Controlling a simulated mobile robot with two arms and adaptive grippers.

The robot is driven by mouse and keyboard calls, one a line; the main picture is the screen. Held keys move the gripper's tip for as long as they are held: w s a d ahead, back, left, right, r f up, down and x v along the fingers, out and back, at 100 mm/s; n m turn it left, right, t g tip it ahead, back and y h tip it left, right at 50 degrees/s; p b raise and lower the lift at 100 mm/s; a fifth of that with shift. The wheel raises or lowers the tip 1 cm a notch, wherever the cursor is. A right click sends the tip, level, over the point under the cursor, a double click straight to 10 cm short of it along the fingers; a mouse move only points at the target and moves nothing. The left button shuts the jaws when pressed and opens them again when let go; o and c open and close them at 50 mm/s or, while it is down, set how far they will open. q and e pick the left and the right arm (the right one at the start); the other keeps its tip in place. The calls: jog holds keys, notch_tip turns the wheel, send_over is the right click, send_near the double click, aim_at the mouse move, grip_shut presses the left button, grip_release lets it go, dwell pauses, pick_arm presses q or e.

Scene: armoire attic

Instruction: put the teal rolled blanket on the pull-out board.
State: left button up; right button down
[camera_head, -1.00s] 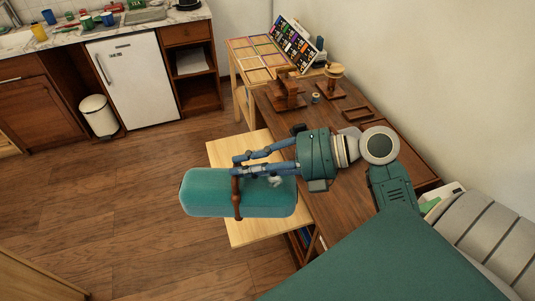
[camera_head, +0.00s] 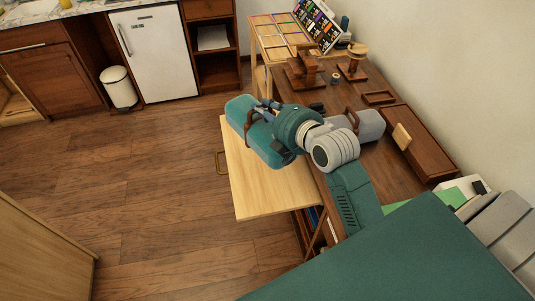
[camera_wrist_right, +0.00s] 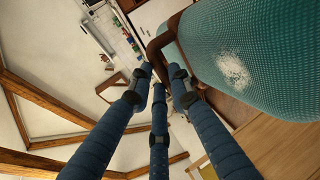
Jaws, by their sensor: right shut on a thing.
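The teal rolled blanket (camera_head: 240,104) has a brown carrying strap and shows over the far left corner of the pull-out board in the head view. My right gripper (camera_head: 264,108) is shut on it at the strap; my wrist covers part of the roll. In the right wrist view the blanket (camera_wrist_right: 255,50) fills the upper right, and my blue fingers (camera_wrist_right: 160,80) close by the brown strap. The pull-out board (camera_head: 262,190) is pale wood, sticks out left from the dark desk, and its visible part is bare. I cannot tell the gap between blanket and board. My left gripper is not in view.
A grey roll with a brown strap (camera_head: 369,126) lies on the dark desk (camera_head: 350,97) beside my wrist. Wooden stands (camera_head: 305,72) and a long brown tray (camera_head: 420,145) are on the desk too. A brass handle (camera_head: 220,162) is at the board's left edge. Open floor lies left.

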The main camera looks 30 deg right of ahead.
jog(key=w+d+r+m+h+b, duration=0.2)
jog(key=w+d+r+m+h, duration=0.2)
jog(key=w+r+m+h, duration=0.15)
jog(key=shift+n+g+h, duration=0.25)
jog(key=shift+n+g, duration=0.05)
jog(key=shift+n, duration=0.15)
jog(key=f, duration=0.6)
jog(key=f+b, duration=0.1)
jog(key=f, duration=1.1)
jog(key=shift+s+a+f+b, duration=0.2)
jog(key=shift+s+f+b, duration=0.1)
jog(key=shift+s+f, duration=0.1)
jog(key=c, duration=1.6)
grip_release()
jog(key=shift+f, duration=0.1)
jog(key=shift+s, duration=0.1)
jog(key=v, duration=1.2)
